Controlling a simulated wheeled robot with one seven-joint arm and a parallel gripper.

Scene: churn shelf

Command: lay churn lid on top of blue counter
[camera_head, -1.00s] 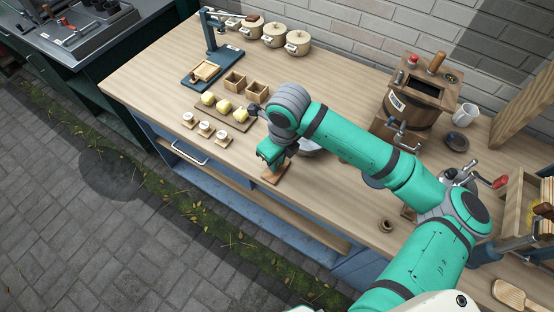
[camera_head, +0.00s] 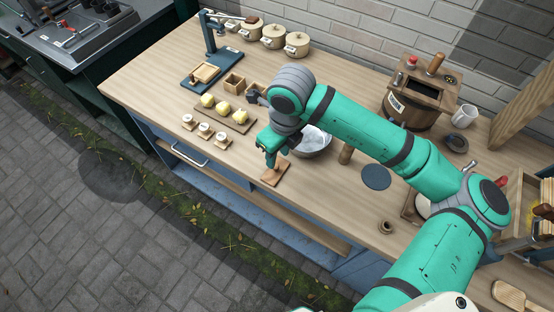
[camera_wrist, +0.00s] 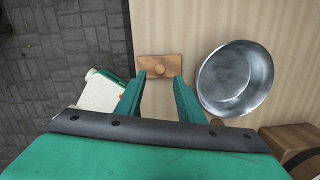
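The churn lid (camera_head: 276,174), a small brown wooden plate with a round knob, lies flat on the pale wooden top of the blue counter (camera_head: 225,165), close to its front edge. My gripper (camera_head: 270,160) is above the lid in the head view. In the wrist view, my gripper's fingers (camera_wrist: 160,80) are apart with nothing between them. The wooden churn (camera_head: 412,101) stands at the back right, with a dark opening in its top.
A metal bowl (camera_head: 313,141) stands right of the lid, also in the wrist view (camera_wrist: 236,79). A board with yellow pieces (camera_head: 224,112) and small round items (camera_head: 204,129) lie to the left. A dark disc (camera_head: 376,176) and a small pot (camera_head: 385,227) are to the right.

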